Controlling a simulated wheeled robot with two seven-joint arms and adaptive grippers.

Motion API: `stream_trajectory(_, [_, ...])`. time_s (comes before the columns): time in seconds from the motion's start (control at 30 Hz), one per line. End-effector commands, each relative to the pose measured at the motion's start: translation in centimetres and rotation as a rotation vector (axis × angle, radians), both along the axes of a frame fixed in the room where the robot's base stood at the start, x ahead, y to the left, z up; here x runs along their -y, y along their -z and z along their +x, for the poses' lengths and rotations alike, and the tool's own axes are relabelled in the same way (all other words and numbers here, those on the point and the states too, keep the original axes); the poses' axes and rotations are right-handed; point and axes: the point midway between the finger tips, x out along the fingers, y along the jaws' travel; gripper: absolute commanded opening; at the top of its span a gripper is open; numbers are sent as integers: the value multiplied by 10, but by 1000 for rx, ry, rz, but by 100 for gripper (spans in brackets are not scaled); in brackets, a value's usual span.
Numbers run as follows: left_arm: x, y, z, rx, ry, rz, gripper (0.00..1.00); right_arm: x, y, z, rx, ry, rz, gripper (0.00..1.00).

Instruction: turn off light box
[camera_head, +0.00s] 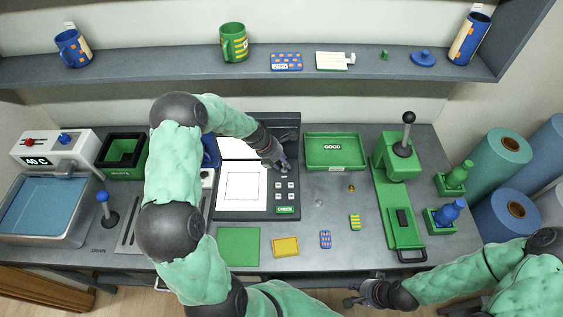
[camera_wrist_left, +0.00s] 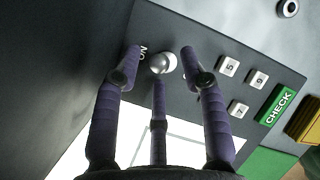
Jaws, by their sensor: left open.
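The light box (camera_head: 256,214) is a dark panel with a bright white face, a block of small keys and a green CHECK key (camera_head: 285,210). My left gripper (camera_head: 283,168) is over the upper right of the box. In the left wrist view, the open fingers of my left gripper (camera_wrist_left: 161,66) are spread around a round silver knob (camera_wrist_left: 163,63) beside an ON label. I cannot tell whether they touch it. In the head view the gripper hides the knob. My right gripper (camera_head: 362,296) is at the table's front edge, too small to read its jaws.
A green GOOD tray (camera_head: 335,166) and a green press (camera_head: 397,200) stand right of the box. A green square (camera_head: 238,246) and a yellow piece (camera_head: 285,247) lie in front. A water basin (camera_head: 45,205) is at the left. Mugs stand on the shelf (camera_head: 180,62) above.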

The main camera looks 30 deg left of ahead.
Motion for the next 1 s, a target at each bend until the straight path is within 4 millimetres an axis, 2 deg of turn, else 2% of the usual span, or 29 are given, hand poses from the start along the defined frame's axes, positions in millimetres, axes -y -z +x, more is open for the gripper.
stream_trajectory(0.03, [0,0,0,0,0,0,40,0,0,0,0,0,0,26])
stream_trajectory(0.17, [0,0,0,0,0,0,3,0,0,0,0,0,0,26])
stream_trajectory(0.2, [0,0,0,-1,1,-1,0,0,0,0,0,0,0,26])
stream_trajectory(0.47, [1,1,-1,2,0,1,0,0,1,0,0,0,0,26])
stream_trajectory(0.67, [2,2,-3,31,0,18,0,0,10,0,0,0,0,26])
stream_trajectory(1.0, [5,5,-8,139,1,84,0,0,46,0,0,0,0,26])
